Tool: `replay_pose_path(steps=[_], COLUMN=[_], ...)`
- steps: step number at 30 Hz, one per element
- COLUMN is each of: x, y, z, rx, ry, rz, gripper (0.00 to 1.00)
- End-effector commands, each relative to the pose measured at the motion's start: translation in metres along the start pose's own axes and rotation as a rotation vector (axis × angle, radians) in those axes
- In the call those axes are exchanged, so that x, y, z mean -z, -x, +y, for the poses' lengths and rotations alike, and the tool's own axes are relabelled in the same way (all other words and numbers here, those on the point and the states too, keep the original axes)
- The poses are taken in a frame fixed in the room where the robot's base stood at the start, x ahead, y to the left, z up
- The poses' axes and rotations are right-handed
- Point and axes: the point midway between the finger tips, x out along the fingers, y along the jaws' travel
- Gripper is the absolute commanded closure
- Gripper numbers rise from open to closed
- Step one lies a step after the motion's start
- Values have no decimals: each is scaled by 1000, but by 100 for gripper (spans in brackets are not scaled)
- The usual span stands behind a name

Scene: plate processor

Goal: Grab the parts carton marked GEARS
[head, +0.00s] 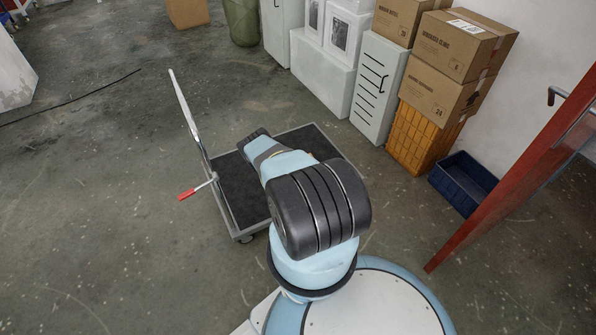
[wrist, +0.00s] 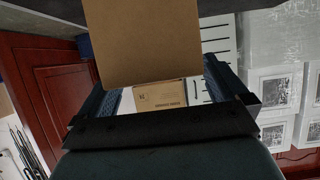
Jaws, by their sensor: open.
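My gripper (wrist: 157,75) is open in the wrist view, with one dark finger on each side. A plain brown carton (wrist: 145,45) fills the upper middle of that view, between and beyond the fingers. No marking shows on its visible face, and I cannot tell whether the fingers touch it. A second carton (wrist: 160,95) with small dark print shows behind, framed by the gripper. I cannot read GEARS on any carton. In the head view my arm reaches over a flat cart; the fingers and the carton between them cannot be made out there.
The cart (head: 227,207) has a grey rim and an upright handle. Stacked cartons (head: 440,95) stand on an orange crate (head: 412,140) at the back right. A blue bin (head: 463,183) and a red door (head: 520,175) are farther right. The floor at left is mostly clear.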

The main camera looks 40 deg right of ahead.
Motion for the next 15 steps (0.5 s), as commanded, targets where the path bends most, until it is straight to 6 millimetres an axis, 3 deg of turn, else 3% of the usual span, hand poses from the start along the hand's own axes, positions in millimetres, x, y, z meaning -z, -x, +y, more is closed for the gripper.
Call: replay_pose_path(steps=[6,15], x=[4,8], y=[-20,-18], z=[2,-5], rx=[-7,8], ry=[-8,-15], rz=[3,3], gripper=[0,0])
